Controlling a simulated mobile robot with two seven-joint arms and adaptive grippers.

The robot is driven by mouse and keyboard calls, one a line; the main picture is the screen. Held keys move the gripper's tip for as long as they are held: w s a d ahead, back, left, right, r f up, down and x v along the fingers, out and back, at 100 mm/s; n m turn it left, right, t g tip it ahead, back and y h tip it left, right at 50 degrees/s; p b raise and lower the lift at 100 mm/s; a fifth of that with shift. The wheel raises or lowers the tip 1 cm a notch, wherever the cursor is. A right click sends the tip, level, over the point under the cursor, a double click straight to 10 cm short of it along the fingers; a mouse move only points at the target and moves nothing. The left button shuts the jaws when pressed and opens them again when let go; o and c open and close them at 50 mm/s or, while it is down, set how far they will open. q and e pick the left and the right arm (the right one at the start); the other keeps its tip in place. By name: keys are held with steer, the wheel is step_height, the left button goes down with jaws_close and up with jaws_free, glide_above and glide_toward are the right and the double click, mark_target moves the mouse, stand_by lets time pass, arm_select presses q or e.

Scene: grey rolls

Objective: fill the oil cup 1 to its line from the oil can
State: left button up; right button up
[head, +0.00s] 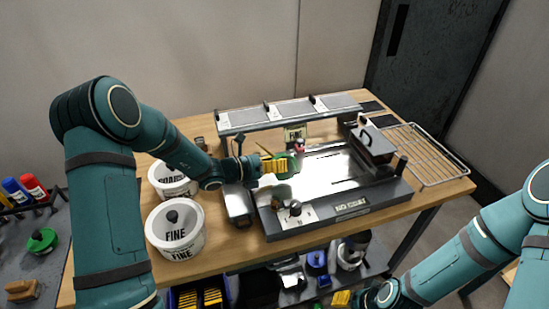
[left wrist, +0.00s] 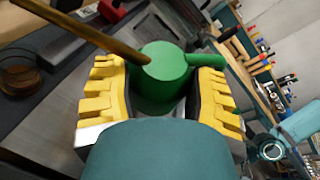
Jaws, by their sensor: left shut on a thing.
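The green oil can (left wrist: 162,78) with its long brass spout (left wrist: 85,32) is between the yellow fingers of my left gripper (left wrist: 158,98). The gripper is shut on it. No fill line is readable. My right gripper (head: 342,298) is low at the bottom edge, partly cut off.
White tubs, one marked FINE (head: 175,232), stand on the wooden table (head: 225,245) left of the machine. A wire rack (head: 425,155) lies at the right end. A shelf with sample trays (head: 290,112) spans the back. Bins and jars are below the table.

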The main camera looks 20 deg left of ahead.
arm_select(q)
steer(key=shift+d+r+n+h+p, duration=0.1)
steer(key=shift+r+n+h+p, duration=0.4)
steer(key=shift+r+n+p, duration=0.45)
steer(key=shift+f, duration=0.1)
steer(key=shift+f, duration=0.1)
steer(key=shift+f+m+y+p, duration=0.3)
steer(key=shift+f+m+p, duration=0.05)
steer(key=shift+f+p, duration=0.05)
steer(key=shift+f+m, duration=0.35)
steer(key=shift+m, duration=0.15)
steer(key=m+y+b, duration=0.1)
steer(key=a+m+y+b, duration=0.1)
steer(key=b, duration=0.1)
steer(key=w+m+y+b, duration=0.1)
steer(key=b, duration=0.1)
steer(key=shift+a+f+m, duration=0.1)
steer(key=shift+a+m, duration=0.3)
steer(key=shift+a+r+m+y, duration=0.2)
steer(key=shift+a+m+y, duration=0.1)
steer(key=shift+m, duration=0.2)
steer(key=shift+r, duration=0.1)
